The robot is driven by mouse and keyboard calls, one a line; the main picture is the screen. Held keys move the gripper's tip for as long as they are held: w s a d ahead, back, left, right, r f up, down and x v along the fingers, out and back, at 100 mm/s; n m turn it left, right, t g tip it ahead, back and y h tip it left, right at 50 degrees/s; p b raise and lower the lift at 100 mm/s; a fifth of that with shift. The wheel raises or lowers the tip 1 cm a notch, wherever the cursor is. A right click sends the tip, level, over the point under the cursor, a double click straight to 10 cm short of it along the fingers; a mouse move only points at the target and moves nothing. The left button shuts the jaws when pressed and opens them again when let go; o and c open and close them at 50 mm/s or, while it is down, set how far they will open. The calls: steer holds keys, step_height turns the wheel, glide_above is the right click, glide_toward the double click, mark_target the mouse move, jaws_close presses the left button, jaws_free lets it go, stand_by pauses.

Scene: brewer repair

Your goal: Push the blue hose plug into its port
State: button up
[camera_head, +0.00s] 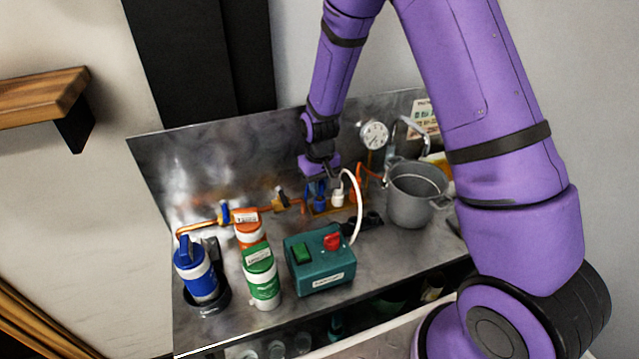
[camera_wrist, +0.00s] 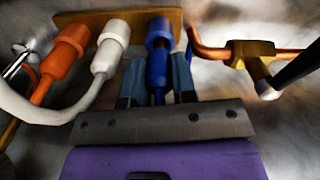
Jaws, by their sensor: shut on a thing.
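The blue hose plug (camera_wrist: 157,68) is between the fingers of my gripper (camera_wrist: 158,82) in the wrist view, at the right end of the brass port plate (camera_wrist: 140,17). My gripper is shut on it. The plug's front end meets or nearly meets the blue port (camera_wrist: 160,30); I cannot tell how deep it sits. In the head view my gripper (camera_head: 318,180) points down at the plate, and the blue plug (camera_head: 318,196) shows below it. Beside it are the white plug (camera_wrist: 106,60) and the orange plug (camera_wrist: 52,72), both lined up with the plate.
A white hose (camera_head: 358,205) arcs to the teal box (camera_head: 320,262). A grey pot (camera_head: 415,195) stands right of the plate. A copper pipe with a brass valve (camera_wrist: 252,52) lies close to the gripper's right. Green (camera_head: 262,278) and blue (camera_head: 198,272) canisters stand at front left.

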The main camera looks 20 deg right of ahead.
steer(key=shift+f, duration=0.9)
stand_by(0.7)
steer(key=o, duration=1.3)
steer(key=shift+c, duration=0.2)
steer(key=shift+a, duration=0.1)
steer(key=shift+c, duration=0.5)
steer(key=shift+r, duration=0.2)
steer(key=o, duration=0.4)
steer(key=shift+a+r, duration=0.1)
steer(key=shift+r, duration=0.2)
steer(key=shift+c, duration=0.2)
steer(key=shift+d+r, duration=0.2)
steer(key=shift+r, duration=2.85)
